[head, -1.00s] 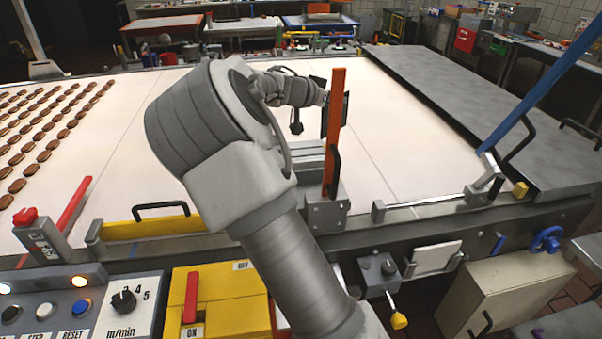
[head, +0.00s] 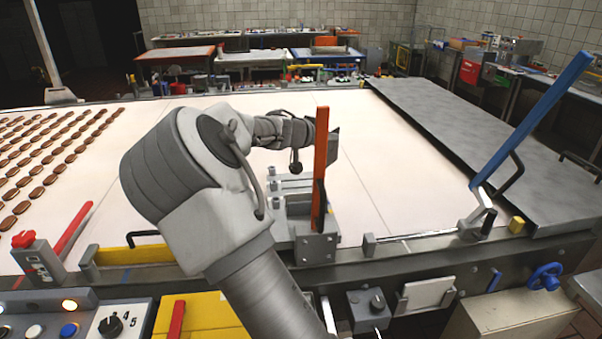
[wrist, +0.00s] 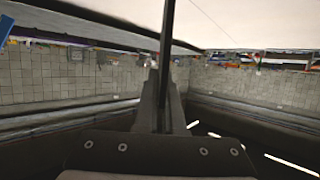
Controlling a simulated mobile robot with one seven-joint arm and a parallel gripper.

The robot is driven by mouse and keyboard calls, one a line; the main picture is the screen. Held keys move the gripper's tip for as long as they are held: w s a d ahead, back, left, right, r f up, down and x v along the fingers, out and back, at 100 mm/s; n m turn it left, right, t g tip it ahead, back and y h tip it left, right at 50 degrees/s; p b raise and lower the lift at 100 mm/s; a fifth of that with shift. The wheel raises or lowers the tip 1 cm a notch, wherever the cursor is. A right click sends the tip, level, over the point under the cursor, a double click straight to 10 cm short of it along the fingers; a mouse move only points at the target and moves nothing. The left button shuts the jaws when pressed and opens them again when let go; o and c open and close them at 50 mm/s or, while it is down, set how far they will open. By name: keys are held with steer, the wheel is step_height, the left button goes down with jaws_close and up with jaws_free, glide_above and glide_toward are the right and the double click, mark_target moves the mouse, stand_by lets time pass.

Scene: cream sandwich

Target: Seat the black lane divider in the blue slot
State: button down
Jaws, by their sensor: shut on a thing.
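My gripper (wrist: 160,105) is shut on a thin dark upright piece, which I take to be the black lane divider (wrist: 168,50), seen edge-on in the wrist view. In the head view my gripper (head: 333,145) is largely hidden behind an upright orange lever (head: 320,165), over the pale belt. The divider cannot be made out clearly there.
A raised blue lever (head: 535,110) stands at right, beside a grey sloping plate (head: 450,125). The orange lever rises from a grey bracket (head: 316,248) on the near rail. Brown pieces (head: 40,160) lie in rows on the left belt (head: 115,185). The belt's right part is clear.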

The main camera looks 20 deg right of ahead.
steer(key=w+a+f+p, duration=0.2)
steer(key=w+a+f, duration=0.3)
steer(key=w+f, duration=0.2)
step_height(320, 180, down, 2)
steer(key=shift+f, duration=0.1)
steer(key=shift+f+b, duration=0.4)
steer(key=shift+b, duration=0.35)
steer(key=c, duration=1)
jaws_free()
steer(key=v, duration=1.2)
steer(key=shift+s+r, duration=0.1)
steer(key=shift+r, duration=0.3)
